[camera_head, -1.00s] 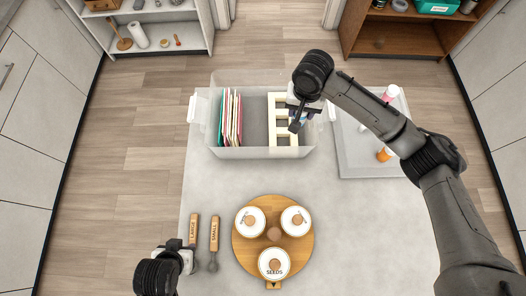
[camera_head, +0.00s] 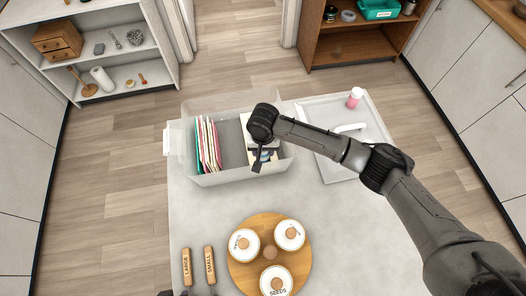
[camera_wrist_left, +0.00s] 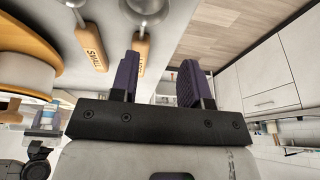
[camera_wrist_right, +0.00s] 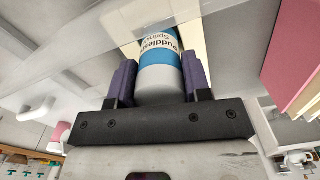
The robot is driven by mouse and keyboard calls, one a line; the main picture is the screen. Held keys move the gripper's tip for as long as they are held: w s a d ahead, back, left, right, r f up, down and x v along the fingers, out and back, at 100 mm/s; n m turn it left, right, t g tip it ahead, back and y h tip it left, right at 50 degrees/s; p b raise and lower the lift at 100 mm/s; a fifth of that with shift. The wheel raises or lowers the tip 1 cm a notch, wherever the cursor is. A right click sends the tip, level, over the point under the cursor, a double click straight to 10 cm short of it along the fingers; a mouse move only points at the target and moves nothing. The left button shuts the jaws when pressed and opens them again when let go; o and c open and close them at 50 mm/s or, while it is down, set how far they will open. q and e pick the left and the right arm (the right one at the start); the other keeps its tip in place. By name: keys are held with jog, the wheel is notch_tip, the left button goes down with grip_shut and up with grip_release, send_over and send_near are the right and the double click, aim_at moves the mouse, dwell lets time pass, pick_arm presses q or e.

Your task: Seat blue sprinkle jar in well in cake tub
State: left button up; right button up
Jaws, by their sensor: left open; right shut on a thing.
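The blue sprinkle jar (camera_wrist_right: 160,63), with a blue and white label and a pale grey near end, is between the fingers of my right gripper (camera_wrist_right: 158,82), which is shut on it. In the head view my right gripper (camera_head: 258,160) is over the front part of the cream insert (camera_head: 276,156) in the clear cake tub (camera_head: 225,176). The jar's far end lies between cream bars in the right wrist view; I cannot tell how deep it is. My arm hides most of the insert. My left gripper (camera_wrist_left: 158,82) is open and empty, near the table's front left.
Coloured folders (camera_head: 208,145) stand in the tub's left part. A round wooden board (camera_head: 270,253) with white lidded jars and two wooden-handled scoops (camera_head: 209,265) are in front.

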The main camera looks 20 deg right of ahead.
pick_arm(q)
jog(key=shift+d+f, duration=0.1)
pick_arm(e)
jog(key=shift+f, duration=1)
pick_arm(q)
jog(key=shift+s+a, duration=0.1)
jog(key=shift+a, duration=0.1)
pick_arm(e)
jog(key=o, duration=0.9)
jog(key=shift+f, duration=0.15)
pick_arm(q)
jog(key=shift+d+r+p, duration=0.15)
jog(key=shift+r+p, duration=0.25)
jog(key=shift+p, duration=0.05)
pick_arm(e)
notch_tip(320, 180, up, 11)
jog(key=shift+r, duration=0.65)
